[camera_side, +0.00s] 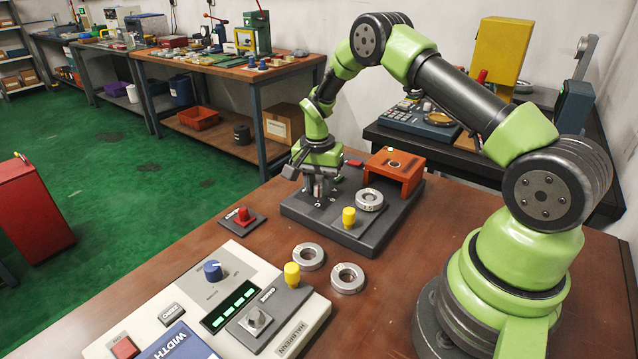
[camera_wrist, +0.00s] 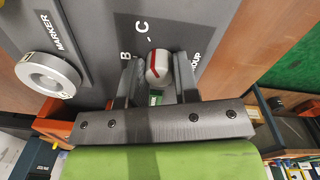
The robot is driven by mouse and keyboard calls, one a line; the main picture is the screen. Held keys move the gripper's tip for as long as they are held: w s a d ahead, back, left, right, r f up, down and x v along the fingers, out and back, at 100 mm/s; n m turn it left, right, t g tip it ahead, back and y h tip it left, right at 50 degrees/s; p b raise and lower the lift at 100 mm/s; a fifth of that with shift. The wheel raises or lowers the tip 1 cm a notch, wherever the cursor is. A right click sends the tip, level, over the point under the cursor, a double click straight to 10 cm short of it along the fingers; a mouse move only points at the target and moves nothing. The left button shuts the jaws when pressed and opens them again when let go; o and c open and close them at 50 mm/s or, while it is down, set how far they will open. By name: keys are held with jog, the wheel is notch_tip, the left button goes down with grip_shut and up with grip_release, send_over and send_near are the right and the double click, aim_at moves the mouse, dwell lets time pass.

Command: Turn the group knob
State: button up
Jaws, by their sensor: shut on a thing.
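The group knob (camera_wrist: 158,66) is a pale rounded knob with a red pointer line, on a dark grey plate in the wrist view. The letters B and C are printed beside it, with part of the word GROUP to its right. My gripper (camera_wrist: 160,85) is shut on the knob, one finger on each side. In the side view my gripper (camera_side: 319,190) points down at the left end of the dark base plate (camera_side: 290,210), and its fingers hide most of the knob there.
A metal ring (camera_side: 369,199) sits on the base plate near an orange bracket (camera_side: 393,168) and a yellow-topped peg (camera_side: 348,217). Two loose rings (camera_side: 308,257) (camera_side: 347,278) lie in front. A control panel (camera_side: 215,300) and red button (camera_side: 242,215) stand left.

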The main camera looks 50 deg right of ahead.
jog(key=o, duration=0.9)
jog(key=shift+r, duration=0.1)
notch_tip(320, 180, up, 10)
jog(key=shift+w+f, duration=0.1)
jog(key=shift+w, duration=0.05)
notch_tip(320, 180, up, 9)
jog(key=n+t, duration=0.2)
send_over(317, 184)
jog(key=s+a, duration=0.2)
jog(key=a, duration=0.2)
jog(key=s+a+r+n+t, duration=0.2)
jog(key=s+a+r+n, duration=0.1)
jog(key=s+a+r, duration=0.3)
jog(key=s+a+r+n+t, duration=0.1)
jog(key=s, duration=0.4)
jog(key=s+a+r+n+t+y, duration=0.1)
jog(key=s+a+n, duration=0.1)
jog(key=s, duration=0.2)
jog(key=s+a+r+n+t+y, duration=0.1)
jog(key=s+a+n, duration=0.1)
jog(key=s, duration=0.3)
jog(key=shift+s+t, duration=0.3)
jog(key=shift+s, duration=0.05)
